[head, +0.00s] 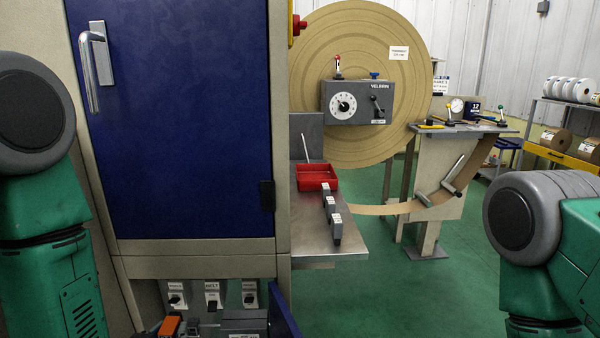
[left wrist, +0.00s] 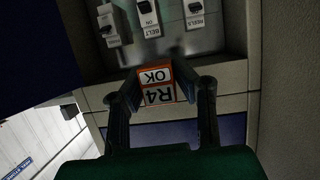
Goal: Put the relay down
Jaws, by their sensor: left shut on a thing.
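In the left wrist view my left gripper (left wrist: 160,88) is shut on a relay (left wrist: 157,92), with one finger on each side of it. The relay has an orange-edged white label that reads R4 OK, upside down in this view. The relay is in front of the lower part of the cabinet, near switches marked BELT (left wrist: 148,18) and REELS (left wrist: 195,14). In the head view a small orange piece (head: 171,326) shows at the bottom edge; I cannot tell whether it is the held relay. My right gripper is out of view; only my right arm shows.
The blue cabinet door (head: 175,120) is shut. A large paper roll (head: 400,60) stands behind. The green floor (head: 420,290) to the right is clear.

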